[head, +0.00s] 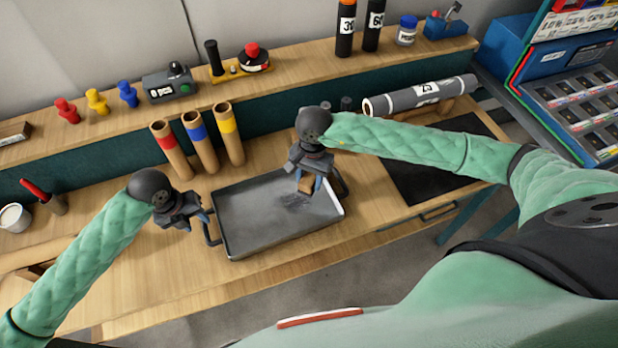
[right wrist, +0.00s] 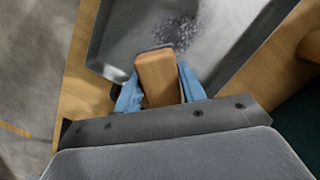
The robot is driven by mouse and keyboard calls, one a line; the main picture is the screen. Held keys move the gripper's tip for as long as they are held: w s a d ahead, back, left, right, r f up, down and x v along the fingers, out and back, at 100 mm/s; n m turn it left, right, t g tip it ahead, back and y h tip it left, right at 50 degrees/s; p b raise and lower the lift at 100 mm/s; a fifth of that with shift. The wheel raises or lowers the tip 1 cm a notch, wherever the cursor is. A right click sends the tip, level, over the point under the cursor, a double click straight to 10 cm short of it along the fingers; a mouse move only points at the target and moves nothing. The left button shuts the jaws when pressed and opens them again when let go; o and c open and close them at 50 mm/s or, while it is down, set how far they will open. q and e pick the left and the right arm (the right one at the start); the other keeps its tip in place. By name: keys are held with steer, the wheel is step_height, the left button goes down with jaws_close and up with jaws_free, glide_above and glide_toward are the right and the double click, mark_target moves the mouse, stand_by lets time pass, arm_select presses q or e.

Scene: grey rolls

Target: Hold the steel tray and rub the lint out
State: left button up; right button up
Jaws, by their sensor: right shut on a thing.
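The steel tray (head: 250,222) lies on the wooden bench, with a dark handle at its left and right ends. It also shows in the right wrist view (right wrist: 122,38). A patch of grey lint (head: 296,201) lies on its floor, seen too in the right wrist view (right wrist: 178,30). My right gripper (head: 306,184) is over the tray, shut on a wooden block (right wrist: 157,80) with a dark edge beside the lint. Whether the block touches the tray is unclear. My left gripper (head: 207,218) is at the left handle (head: 211,236); its fingers are too small to read.
Three tubes with red (head: 171,150), blue (head: 200,142) and yellow (head: 228,134) bands stand behind the tray. A grey roll (head: 420,95) lies on supports at the back right. A dark mat (head: 425,180) is right of the tray. The bench front is clear.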

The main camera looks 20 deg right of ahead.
mark_target(204, 228)
arm_select(q)
steer(key=shift+d+f, duration=0.25)
steer(key=shift+f, duration=0.9)
steer(key=shift+d+f, duration=0.2)
steer(key=shift+f, duration=0.9)
jaws_close()
